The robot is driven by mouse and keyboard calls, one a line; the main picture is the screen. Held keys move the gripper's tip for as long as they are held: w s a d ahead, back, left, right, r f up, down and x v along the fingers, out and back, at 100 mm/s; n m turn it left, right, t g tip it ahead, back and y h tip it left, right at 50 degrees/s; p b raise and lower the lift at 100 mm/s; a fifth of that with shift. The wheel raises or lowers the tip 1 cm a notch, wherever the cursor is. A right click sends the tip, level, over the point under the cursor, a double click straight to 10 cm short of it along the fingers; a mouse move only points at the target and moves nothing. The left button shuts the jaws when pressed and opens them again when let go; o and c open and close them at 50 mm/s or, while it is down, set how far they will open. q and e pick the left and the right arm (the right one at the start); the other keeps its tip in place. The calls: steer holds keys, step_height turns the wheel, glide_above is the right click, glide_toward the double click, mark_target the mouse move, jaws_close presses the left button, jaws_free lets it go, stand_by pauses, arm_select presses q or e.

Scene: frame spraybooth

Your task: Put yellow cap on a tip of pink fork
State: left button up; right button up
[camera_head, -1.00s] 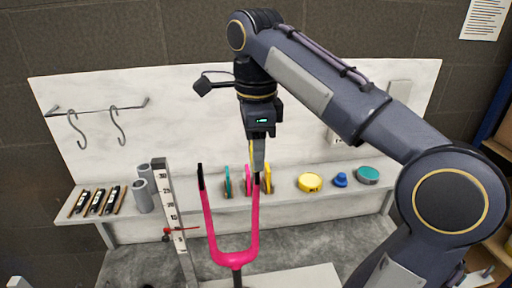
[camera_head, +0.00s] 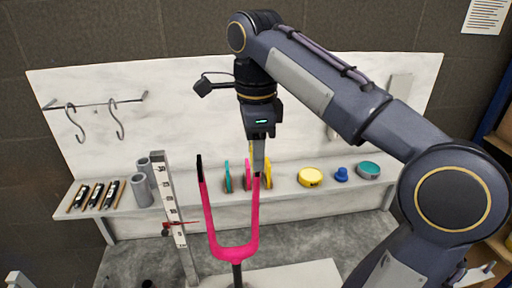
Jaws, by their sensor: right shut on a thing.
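The pink fork (camera_head: 212,222) stands upright with two prongs pointing up. Its left tip (camera_head: 200,165) is black and bare. My right gripper (camera_head: 258,160) points straight down over the right prong, its fingers shut. A thin yellow edge, seemingly the yellow cap, shows beside the fingers; the rest of it is hidden. The fingertips overlap the top of the right prong, whose black tip is hidden. I cannot tell whether the cap is around the tip or just above it. My left gripper is not in view.
The shelf behind holds teal, pink and yellow discs, a yellow round tin (camera_head: 310,177), a blue knob (camera_head: 341,174) and a teal tin (camera_head: 368,170). A ruled post (camera_head: 172,205) with a red pointer stands left of the fork. Grey tubes (camera_head: 142,190) stand further left.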

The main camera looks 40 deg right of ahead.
steer(key=o, duration=1)
step_height(320, 180, up, 7)
steer(key=p, duration=0.4)
steer(key=shift+r+p, duration=0.4)
